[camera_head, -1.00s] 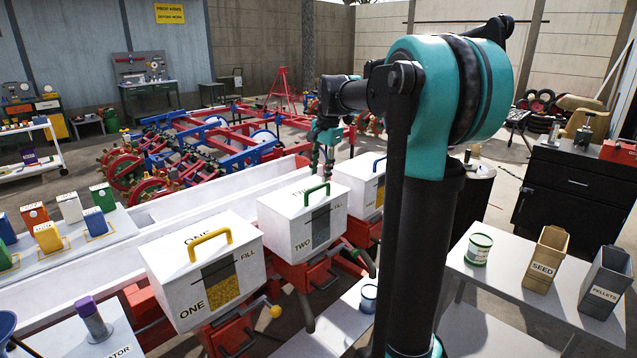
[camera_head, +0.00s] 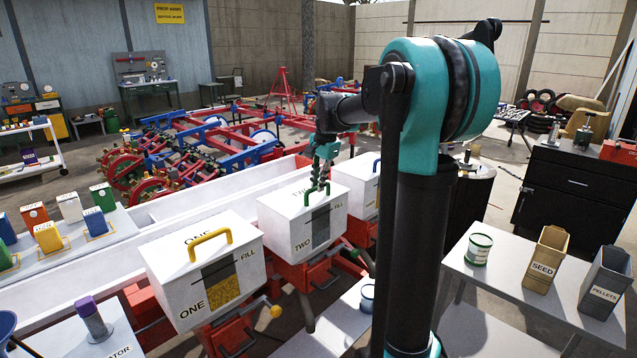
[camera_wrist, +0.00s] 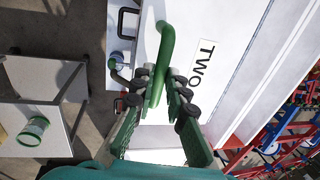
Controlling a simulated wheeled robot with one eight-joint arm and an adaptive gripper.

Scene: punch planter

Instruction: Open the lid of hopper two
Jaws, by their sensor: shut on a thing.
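Hopper two (camera_head: 306,228) is a white box in the middle of the head view, marked TWO and FILL, with a dark fill window on its front. Its lid (camera_head: 291,197) looks closed. The lid's green handle (camera_wrist: 163,60) runs between my fingers in the wrist view, beside the TWO label (camera_wrist: 204,62). My gripper (camera_head: 319,188) is over the lid from above. It is shut on the green handle, as the wrist view also shows (camera_wrist: 162,95). In the head view the fingers hide much of the handle.
Hopper one (camera_head: 200,270), with a yellow handle, stands at the near left. Another hopper (camera_head: 362,188), with a blue handle, stands behind at the right. A table at the right holds a green-labelled tin (camera_head: 478,249), a seed bin (camera_head: 545,260) and a pellets bin (camera_head: 606,283).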

